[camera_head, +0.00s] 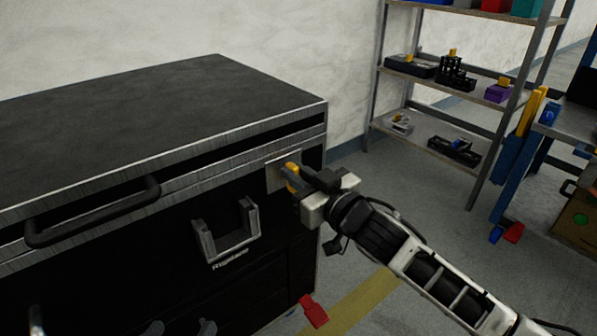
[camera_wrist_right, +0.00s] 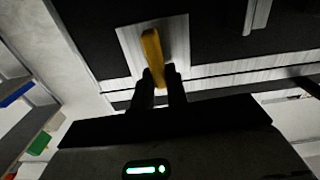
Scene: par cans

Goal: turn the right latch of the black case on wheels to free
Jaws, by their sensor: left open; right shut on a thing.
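The black case (camera_head: 120,110) stands on the left of the head view, with metal edge strips. Its right latch is a yellow lever (camera_wrist_right: 152,58) on a pale square plate (camera_wrist_right: 130,42), near the case's front right corner. My right gripper (camera_head: 298,182) is shut on the yellow lever; in the wrist view its two dark fingers are on either side of the lever's lower end. The lever also shows in the head view (camera_head: 291,172), partly hidden by the gripper. Two grey tips at the bottom edge look like my left gripper (camera_head: 180,328), open, mostly cut off.
A black bar handle (camera_head: 95,215) and a grey bracket (camera_head: 227,232) are on the case's front. A shelf rack (camera_head: 430,85) holds bins and parts at the back right. A red piece (camera_head: 313,310) shows low by the case. Grey floor is open right of the case.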

